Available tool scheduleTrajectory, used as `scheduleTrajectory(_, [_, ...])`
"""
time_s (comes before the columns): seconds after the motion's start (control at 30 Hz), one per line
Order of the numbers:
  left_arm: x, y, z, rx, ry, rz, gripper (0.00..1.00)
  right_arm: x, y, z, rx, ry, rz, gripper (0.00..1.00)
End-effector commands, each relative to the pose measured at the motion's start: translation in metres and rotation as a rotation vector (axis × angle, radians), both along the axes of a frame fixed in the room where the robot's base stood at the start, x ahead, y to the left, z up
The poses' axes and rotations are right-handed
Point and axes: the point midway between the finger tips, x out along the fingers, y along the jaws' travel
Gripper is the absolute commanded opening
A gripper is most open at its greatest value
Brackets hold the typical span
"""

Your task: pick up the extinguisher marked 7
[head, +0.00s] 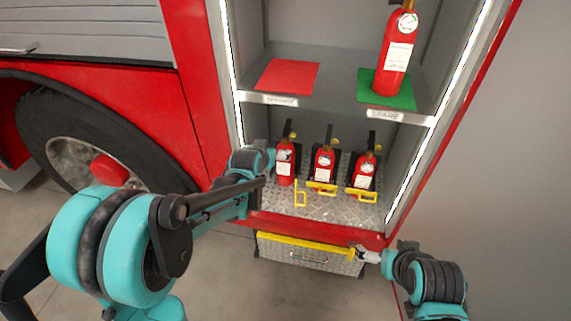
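Three small red extinguishers stand in a row on the lower metal floor of the compartment: left (286,164), middle (324,166) and right (365,172). A larger red extinguisher (398,55) stands on a green mat (365,93) on the upper shelf. Their marks are too small to read. My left gripper (265,157) is just left of the left small extinguisher; its fingers are largely hidden, so I cannot tell whether it touches it. My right gripper (366,256) is low, at the right end of the yellow bar on the step; its fingers are too small to judge.
Yellow bracket straps sit before the middle (322,188) and right (362,194) small extinguishers; another (300,194) stands swung out near the left one. A bare red mat (287,76) lies on the upper shelf. Below is a step with a yellow bar (300,244).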

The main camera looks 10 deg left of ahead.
Motion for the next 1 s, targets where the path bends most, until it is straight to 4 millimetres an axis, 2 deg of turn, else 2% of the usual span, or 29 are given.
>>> scheduleTrajectory(0.03, [0.021,-0.001,-0.017,-0.001,-0.022,-0.003,0.91,0.0,0.0,-0.002,0.0,0.0,0.0,1.0])
scheduleTrajectory(0.2, [0.075,-0.005,-0.072,-0.002,-0.097,-0.009,0.91,0.0,0.0,-0.005,0.0,0.0,0.0,1.0])
scheduleTrajectory(0.33, [0.104,-0.008,-0.121,-0.005,-0.154,-0.012,0.91,0.0,0.0,-0.007,0.0,0.0,0.0,1.0])
scheduleTrajectory(0.5, [0.123,-0.011,-0.175,-0.006,-0.211,-0.015,0.91,0.0,0.0,-0.009,0.0,0.0,0.0,1.0])
scheduleTrajectory(0.6, [0.127,-0.011,-0.193,-0.005,-0.231,-0.016,0.91,0.0,0.0,-0.009,0.0,0.0,0.0,1.0])
scheduleTrajectory(0.7, [0.129,-0.012,-0.203,-0.006,-0.24,-0.016,0.91,0.0,0.0,-0.01,0.0,0.0,0.0,1.0])
scheduleTrajectory(1.0, [0.158,-0.015,-0.22,-0.007,-0.241,-0.015,0.91,0.0,0.0,-0.024,0.0,0.0,0.0,1.0])
